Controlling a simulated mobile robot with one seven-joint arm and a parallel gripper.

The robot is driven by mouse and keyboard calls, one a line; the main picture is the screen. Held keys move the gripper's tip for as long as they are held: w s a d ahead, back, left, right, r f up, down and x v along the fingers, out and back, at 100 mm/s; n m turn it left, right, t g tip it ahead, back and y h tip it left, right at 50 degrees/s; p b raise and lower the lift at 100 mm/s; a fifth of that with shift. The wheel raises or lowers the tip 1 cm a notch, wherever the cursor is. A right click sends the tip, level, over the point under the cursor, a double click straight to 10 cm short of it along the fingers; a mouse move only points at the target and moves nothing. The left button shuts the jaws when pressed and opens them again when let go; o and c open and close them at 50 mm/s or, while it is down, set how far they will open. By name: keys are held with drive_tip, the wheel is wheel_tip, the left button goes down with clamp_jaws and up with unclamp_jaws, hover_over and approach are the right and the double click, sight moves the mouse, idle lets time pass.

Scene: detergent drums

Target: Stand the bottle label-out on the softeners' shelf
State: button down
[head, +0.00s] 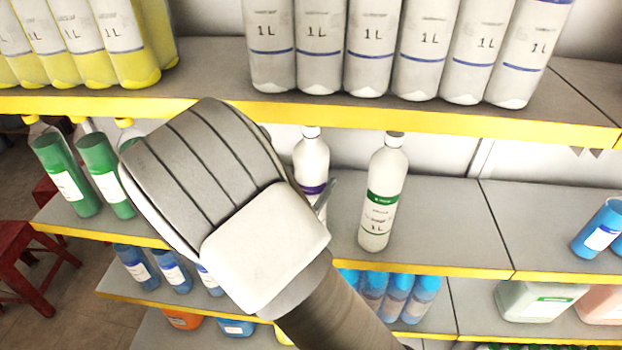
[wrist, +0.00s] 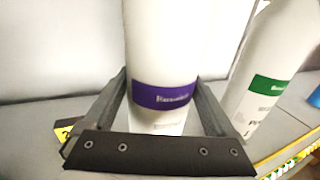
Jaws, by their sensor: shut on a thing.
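A white bottle with a purple label band (head: 312,157) is upright over the middle shelf, partly hidden behind my arm in the head view. In the wrist view the bottle (wrist: 160,40) stands between the two fingers, its purple label facing the camera. My gripper (wrist: 163,95) is shut on it; in the head view only one finger shows beside the bottle. The bottle's base is hidden, so I cannot tell whether it touches the shelf (head: 440,230). A white bottle with a green label (head: 381,200) stands on that shelf to the right, apart from it; it also shows in the wrist view (wrist: 268,75).
Several grey-white 1 L bottles (head: 372,45) stand on the shelf above, with yellow bottles (head: 125,45) to the left. Green bottles (head: 70,175) stand left of my arm. Blue bottles (head: 600,230) are at the far right. The shelf between is clear.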

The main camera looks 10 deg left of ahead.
unclamp_jaws()
drive_tip(key=shift+f, duration=0.1)
drive_tip(key=shift+s+a, duration=0.15)
drive_tip(key=shift+s, duration=0.2)
drive_tip(key=b+v, duration=0.1)
drive_tip(key=v, duration=1)
drive_tip(key=shift+s+b, duration=0.2)
drive_tip(key=shift+b, duration=0.15)
